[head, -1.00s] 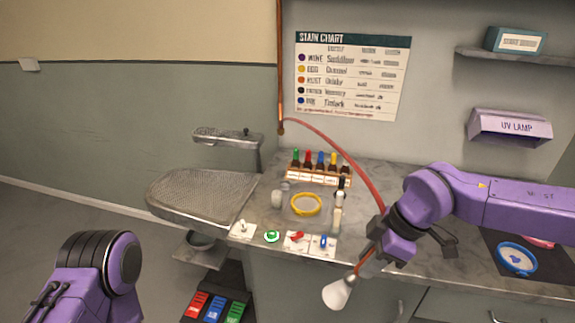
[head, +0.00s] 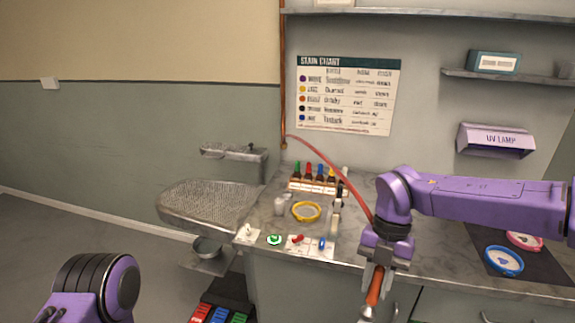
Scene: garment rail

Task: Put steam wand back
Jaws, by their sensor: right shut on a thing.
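The steam wand (head: 374,288) hangs in front of the counter's front edge, with its copper-orange handle in my right gripper (head: 376,280). My right gripper is shut on the wand and points down. The wand's head is low, close to the bottom of the view, and partly hard to make out. A red hose (head: 335,172) runs from the copper pipe (head: 283,100) on the wall down to my right wrist. Only a link of my left arm shows at the lower left; its gripper is out of view. I cannot make out a holder for the wand.
A perforated ironing board (head: 205,203) juts left. Blue (head: 503,261) and pink (head: 525,241) round items lie right on a dark mat. Coloured pedals (head: 214,314) are below.

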